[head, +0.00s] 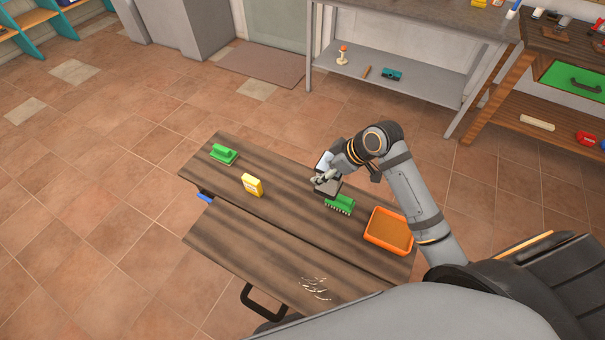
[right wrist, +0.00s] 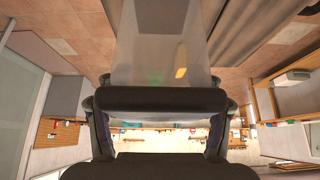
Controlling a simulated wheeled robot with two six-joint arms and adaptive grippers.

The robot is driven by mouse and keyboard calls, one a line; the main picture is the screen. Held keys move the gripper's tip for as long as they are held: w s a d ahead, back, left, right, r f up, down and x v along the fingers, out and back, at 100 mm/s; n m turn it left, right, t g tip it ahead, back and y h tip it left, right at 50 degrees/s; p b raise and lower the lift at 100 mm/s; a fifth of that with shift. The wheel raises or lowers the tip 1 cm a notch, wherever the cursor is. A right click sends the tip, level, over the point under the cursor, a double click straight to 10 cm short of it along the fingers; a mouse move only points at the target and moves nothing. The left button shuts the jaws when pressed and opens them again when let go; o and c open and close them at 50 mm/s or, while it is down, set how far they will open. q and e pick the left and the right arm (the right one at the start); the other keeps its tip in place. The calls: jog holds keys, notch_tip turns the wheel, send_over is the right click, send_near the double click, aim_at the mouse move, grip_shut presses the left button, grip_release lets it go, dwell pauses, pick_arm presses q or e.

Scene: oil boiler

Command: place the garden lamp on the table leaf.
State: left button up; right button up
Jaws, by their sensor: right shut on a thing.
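My right gripper (head: 324,178) is shut on the garden lamp, over the back right part of the wooden table. The lamp shows a pale glassy top (head: 323,159) and a dark base (head: 329,188), partly hidden by the gripper. In the right wrist view, its see-through body (right wrist: 160,55) fills the upper middle. I cannot tell whether its base touches the wood. The table has a back panel (head: 285,189) and a front leaf (head: 270,259), split by a long gap. The front leaf is bare except for pale curved marks. My left gripper is not in view.
On the back panel are a green brush (head: 223,154), a yellow box (head: 252,185), another green brush (head: 340,204) close by the lamp, and an orange tray (head: 388,231) at the right end. A black handle (head: 262,303) sticks out at the front edge. A grey bench (head: 410,75) stands behind.

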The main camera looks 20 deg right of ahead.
jog(key=shift+s+d+r, duration=0.5)
jog(key=shift+d+r, duration=0.15)
jog(key=shift+d, duration=0.15)
